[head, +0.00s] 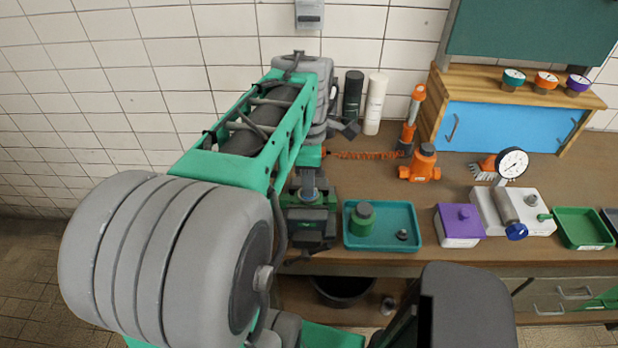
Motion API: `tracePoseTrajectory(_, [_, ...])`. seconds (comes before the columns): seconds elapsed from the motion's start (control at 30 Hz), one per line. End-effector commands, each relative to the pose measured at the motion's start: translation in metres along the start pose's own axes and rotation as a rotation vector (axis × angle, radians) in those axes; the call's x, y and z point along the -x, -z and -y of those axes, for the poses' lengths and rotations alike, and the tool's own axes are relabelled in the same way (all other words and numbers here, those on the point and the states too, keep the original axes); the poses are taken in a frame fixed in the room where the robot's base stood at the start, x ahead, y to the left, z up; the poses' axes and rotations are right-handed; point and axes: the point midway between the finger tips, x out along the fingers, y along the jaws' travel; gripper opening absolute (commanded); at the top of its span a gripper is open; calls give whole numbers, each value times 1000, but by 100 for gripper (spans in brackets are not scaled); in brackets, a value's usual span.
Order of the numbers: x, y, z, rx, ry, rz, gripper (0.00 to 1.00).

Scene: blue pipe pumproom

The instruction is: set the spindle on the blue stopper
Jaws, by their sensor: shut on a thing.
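My gripper (307,238) shows from behind at the end of my arm, at the bench's front edge just left of the teal tray (352,240). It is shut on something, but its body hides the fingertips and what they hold. I cannot make out the spindle for certain. A small dark grey piece (402,235) stands in the tray, too small to identify. A blue round end (516,231) sits on a tilted grey cylinder (505,208) on a white block; I cannot tell whether it is the blue stopper.
A green jar (362,218) stands in the tray. To the right are a purple-lidded box (459,224), a dial gauge (512,163) and a green bin (583,228). Behind stand an orange jack (420,163), two bottles (374,104) and a blue-doored cabinet (510,128).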

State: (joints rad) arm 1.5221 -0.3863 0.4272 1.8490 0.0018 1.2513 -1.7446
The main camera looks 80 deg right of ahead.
Motion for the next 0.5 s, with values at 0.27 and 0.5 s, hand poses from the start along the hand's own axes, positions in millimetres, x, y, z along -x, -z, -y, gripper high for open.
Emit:
tracePoseTrajectory(0.27, [0, 0, 0, 0, 0, 0, 0])
tracePoseTrajectory(0.5, [-4, 0, 0, 0, 0, 0, 0])
